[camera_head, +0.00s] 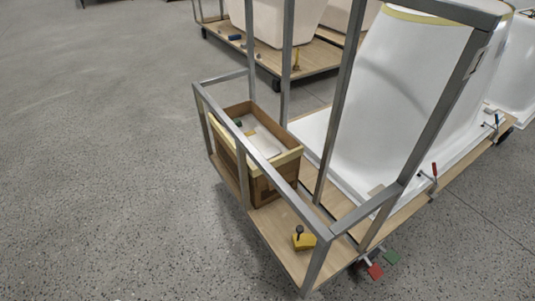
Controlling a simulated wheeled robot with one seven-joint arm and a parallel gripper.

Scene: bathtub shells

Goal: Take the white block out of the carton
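The carton (262,188) is an open brown box with a pale yellow band along its upper edge. It stands on the wooden deck of a metal-framed cart, left of the middle of the view. Inside it lies a white block (265,143), seen from above and partly covered by the carton's wall and a grey frame rail crossing in front. A small dark green item and a small yellowish item show beside the white block. My gripper is not in this view.
Grey rails and posts (343,105) of the cart surround the carton. A yellow block with a dark knob (304,240) sits on the front deck. A large white tub shell (403,75) stands to the right. Another cart (318,57) is behind. Open speckled floor (95,170) lies left.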

